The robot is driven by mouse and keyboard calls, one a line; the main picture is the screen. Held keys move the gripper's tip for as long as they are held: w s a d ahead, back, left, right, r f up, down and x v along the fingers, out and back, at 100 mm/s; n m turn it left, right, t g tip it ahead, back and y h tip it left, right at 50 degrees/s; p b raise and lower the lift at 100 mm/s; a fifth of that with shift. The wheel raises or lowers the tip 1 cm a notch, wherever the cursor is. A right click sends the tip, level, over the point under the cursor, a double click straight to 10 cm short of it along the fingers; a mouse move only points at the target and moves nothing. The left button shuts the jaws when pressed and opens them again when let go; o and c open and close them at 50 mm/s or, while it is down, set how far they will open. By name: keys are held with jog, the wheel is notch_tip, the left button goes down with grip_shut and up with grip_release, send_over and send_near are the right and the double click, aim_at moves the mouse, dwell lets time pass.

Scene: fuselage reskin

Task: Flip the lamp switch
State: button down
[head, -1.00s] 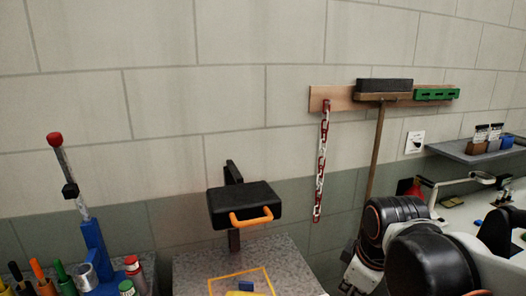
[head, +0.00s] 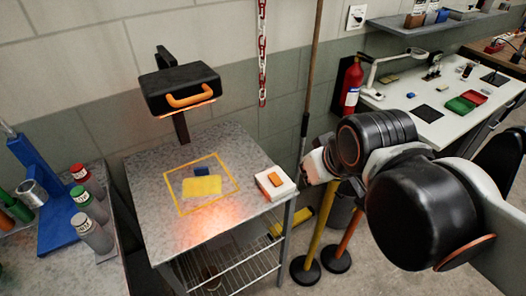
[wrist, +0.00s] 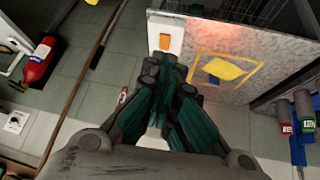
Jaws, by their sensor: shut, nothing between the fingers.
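The lamp switch (head: 275,183) is a white box with an orange rocker on the right edge of the speckled table. In the wrist view the switch (wrist: 165,38) is just beyond my fingertips. My gripper (wrist: 165,66) is shut and empty, its dark green fingers pointing toward the switch. I cannot tell whether the tips touch it. In the head view my arm reaches in from the right, and the fingers are hard to make out. The black lamp (head: 180,88) with an orange handle hangs over the table (head: 150,160), and an orange-red glow lies on the tabletop.
Spray cans (head: 90,235) stand at left. A fire extinguisher (head: 351,86) and a white workbench (head: 440,110) are at right. Posts stand below my arm.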

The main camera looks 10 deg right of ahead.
jog(key=w+a+n+g+p, duration=0.1)
jog(key=w+a+n+g, duration=0.15)
jog(key=w+n, duration=0.65)
jog(key=n+g, duration=0.3)
jog(key=n, duration=0.8)
send_near(270, 180)
jog(key=shift+t, duration=0.25)
jog(key=f+b, duration=0.1)
jog(key=f, duration=0.1)
jog(key=f+b, duration=0.1)
jog(key=b, duration=0.1)
jog(key=f+b, duration=0.1)
jog(key=f, duration=0.1)
jog(key=shift+w+a+f, duration=0.1)
jog(key=shift+w+f, duration=0.2)
jog(key=shift+w, duration=0.05)
jog(key=shift+w+a+f+g+b, duration=0.1)
jog(key=shift+w+f+g+b, duration=0.25)
jog(key=shift+f+g, duration=0.2)
jog(key=shift+s, duration=0.25)
